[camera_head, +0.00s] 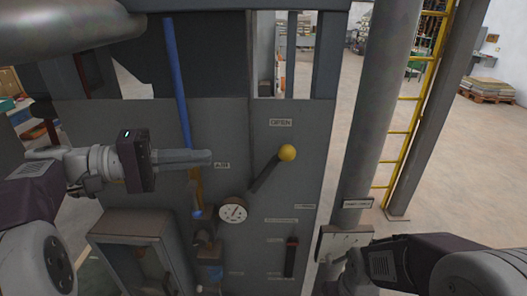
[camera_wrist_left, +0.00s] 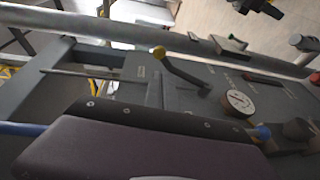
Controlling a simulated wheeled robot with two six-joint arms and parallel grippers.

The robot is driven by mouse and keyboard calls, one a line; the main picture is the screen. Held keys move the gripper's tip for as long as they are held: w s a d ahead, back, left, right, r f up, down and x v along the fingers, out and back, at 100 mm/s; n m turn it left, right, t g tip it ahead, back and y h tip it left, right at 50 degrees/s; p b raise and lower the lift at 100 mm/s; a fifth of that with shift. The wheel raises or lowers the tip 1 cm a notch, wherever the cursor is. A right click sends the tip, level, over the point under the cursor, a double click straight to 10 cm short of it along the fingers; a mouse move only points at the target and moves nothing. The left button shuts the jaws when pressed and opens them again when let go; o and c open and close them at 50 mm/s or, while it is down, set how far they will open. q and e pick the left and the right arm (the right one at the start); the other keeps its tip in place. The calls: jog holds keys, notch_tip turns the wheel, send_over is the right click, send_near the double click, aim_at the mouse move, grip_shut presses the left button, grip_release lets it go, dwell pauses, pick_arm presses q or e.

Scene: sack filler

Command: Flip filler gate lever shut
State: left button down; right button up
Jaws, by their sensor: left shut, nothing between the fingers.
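A lever with a yellow ball knob (camera_head: 287,152) stands out from a grey panel (camera_head: 305,190). Its dark shaft slants up to the right from its pivot. In the left wrist view the yellow knob (camera_wrist_left: 158,52) and bent shaft also show. My left gripper (camera_head: 208,158) is shut and empty, pointing right. It is left of the lever and apart from it. My right gripper (camera_head: 347,272) is low at the right, by a small grey plate; its fingers are not clear.
A round dial (camera_head: 233,210) sits below my left gripper. A blue pipe (camera_head: 175,75) runs down behind it. A dark handle with a red top (camera_head: 291,258) is lower on the panel. A thick grey post (camera_head: 375,110) and yellow ladder (camera_head: 409,110) stand right.

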pick_arm(q)
jog(key=p, duration=0.2)
send_near(279, 154)
jog(key=p+x, duration=0.3)
jog(key=x, duration=0.4)
jog(key=shift+s, duration=0.1)
